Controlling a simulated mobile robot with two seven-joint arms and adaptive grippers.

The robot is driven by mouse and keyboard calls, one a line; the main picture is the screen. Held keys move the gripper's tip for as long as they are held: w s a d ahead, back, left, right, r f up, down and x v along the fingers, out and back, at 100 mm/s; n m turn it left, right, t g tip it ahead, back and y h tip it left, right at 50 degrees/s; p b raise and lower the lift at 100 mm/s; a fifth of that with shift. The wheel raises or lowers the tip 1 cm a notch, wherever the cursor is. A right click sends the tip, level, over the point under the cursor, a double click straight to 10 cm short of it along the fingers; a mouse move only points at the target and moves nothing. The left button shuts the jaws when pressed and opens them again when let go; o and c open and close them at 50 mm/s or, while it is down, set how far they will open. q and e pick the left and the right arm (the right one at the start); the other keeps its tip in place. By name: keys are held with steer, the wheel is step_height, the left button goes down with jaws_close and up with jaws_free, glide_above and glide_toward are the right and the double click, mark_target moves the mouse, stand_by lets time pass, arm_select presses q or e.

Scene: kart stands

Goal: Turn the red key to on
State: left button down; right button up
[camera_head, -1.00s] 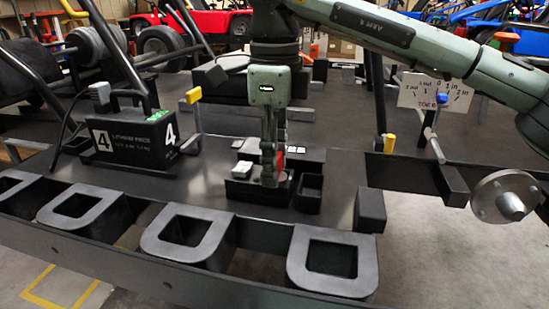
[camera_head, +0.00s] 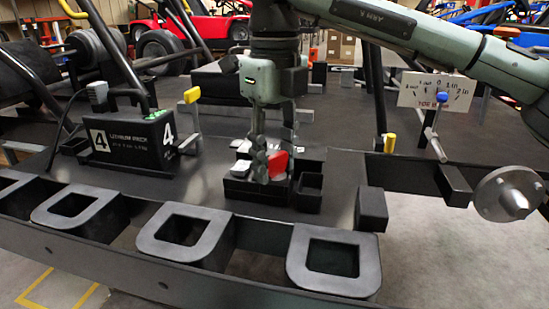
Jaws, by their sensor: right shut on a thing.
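The red key (camera_head: 278,164) stands on a small black switch box (camera_head: 242,189) in the middle of the kart's deck. My right gripper (camera_head: 272,163) points down from above and is shut on the key. My left gripper is not in view.
A black battery marked 4 (camera_head: 130,141) with a grey plug stands to the left. An open black bin (camera_head: 309,190) sits just right of the box. A blue-knobbed lever (camera_head: 441,98) and white gauge plate are at right.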

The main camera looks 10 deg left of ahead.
steer(key=m+b, duration=0.1)
steer(key=m, duration=0.1)
steer(key=shift+f+m, duration=0.2)
steer(key=shift+m, duration=0.2)
steer(key=shift+r+m, duration=0.15)
steer(key=shift+m, duration=1.25)
steer(key=shift+b, duration=0.3)
steer(key=m+b, duration=0.1)
steer(key=m, duration=0.2)
steer(key=shift+d, duration=0.1)
steer(key=m+b, duration=0.1)
steer(key=m, duration=0.2)
steer(key=o, duration=1.2)
